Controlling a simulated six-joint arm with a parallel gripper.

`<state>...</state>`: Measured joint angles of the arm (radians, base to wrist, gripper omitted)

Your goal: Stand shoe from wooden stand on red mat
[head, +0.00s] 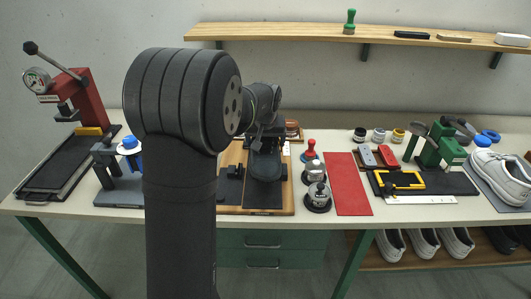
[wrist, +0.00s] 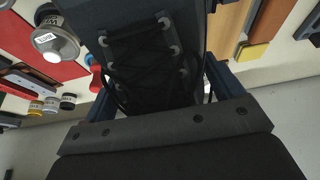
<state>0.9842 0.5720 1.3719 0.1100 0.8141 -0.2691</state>
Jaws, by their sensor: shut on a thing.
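My gripper (wrist: 162,88) is shut on a dark shoe (wrist: 150,55). In the wrist view its black laces and eyelets show between the two fingers; its sole and toe are out of sight. In the head view my gripper (head: 268,140) is over the back of the wooden stand (head: 228,155), and my arm hides part of both. I cannot tell there whether the shoe touches the stand. The red mat (head: 348,185) lies flat to the right of the stand and looks bare. Its red also shows at the wrist view's left (wrist: 35,45).
Right of the mat are small jars (head: 378,135), a black mat with a yellow frame (head: 402,180), and a white shoe (head: 497,168). A red press (head: 68,100) stands far left.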

